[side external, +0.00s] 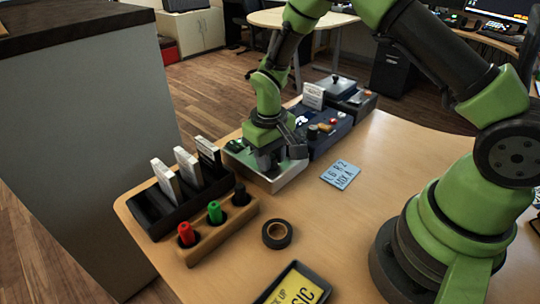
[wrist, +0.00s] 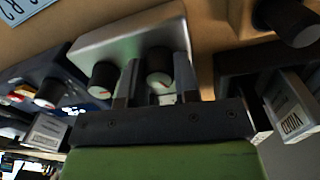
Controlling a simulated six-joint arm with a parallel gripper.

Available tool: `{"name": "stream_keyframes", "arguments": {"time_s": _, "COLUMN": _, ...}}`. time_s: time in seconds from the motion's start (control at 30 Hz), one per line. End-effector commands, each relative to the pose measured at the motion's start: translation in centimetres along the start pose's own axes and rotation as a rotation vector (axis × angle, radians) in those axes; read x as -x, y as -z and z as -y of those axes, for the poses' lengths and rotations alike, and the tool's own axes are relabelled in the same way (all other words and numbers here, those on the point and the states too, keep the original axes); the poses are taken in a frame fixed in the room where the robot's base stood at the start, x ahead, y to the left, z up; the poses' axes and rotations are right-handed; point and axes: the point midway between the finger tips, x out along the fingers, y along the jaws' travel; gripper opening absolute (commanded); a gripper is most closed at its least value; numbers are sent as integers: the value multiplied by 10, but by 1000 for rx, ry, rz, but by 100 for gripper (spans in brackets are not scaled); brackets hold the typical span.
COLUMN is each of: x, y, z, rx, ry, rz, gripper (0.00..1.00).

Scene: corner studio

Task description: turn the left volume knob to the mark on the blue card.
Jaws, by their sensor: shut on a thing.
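The amplifier-like box (side external: 287,178) with a pale front stands near the left part of the table, under my gripper (side external: 268,162). In the wrist view, its silver panel (wrist: 115,38) carries two dark knobs with light faces. My gripper (wrist: 156,80) has its fingers on both sides of the left volume knob (wrist: 159,62), which is on the right in this turned view. It is shut on that knob. The other knob (wrist: 103,76) is just outside one finger.
A wooden holder (side external: 214,231) with red, green and black pieces and a black rack (side external: 183,207) with upright cards stand left. A tape roll (side external: 277,234) and a yellow sign in a dark tray (side external: 296,287) lie in front. A dark blue device (side external: 326,136) stands beside the box.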

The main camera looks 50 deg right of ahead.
Motion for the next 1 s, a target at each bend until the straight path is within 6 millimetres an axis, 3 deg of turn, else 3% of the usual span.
{"name": "stream_keyframes", "arguments": {"time_s": 0.5, "x": 0, "y": -1, "z": -1, "rx": -466, "ry": -1, "rz": 15, "gripper": 5}}
{"name": "stream_keyframes", "arguments": {"time_s": 1.0, "x": 0, "y": -1, "z": -1, "rx": -695, "ry": -1, "rz": 20, "gripper": 5}}
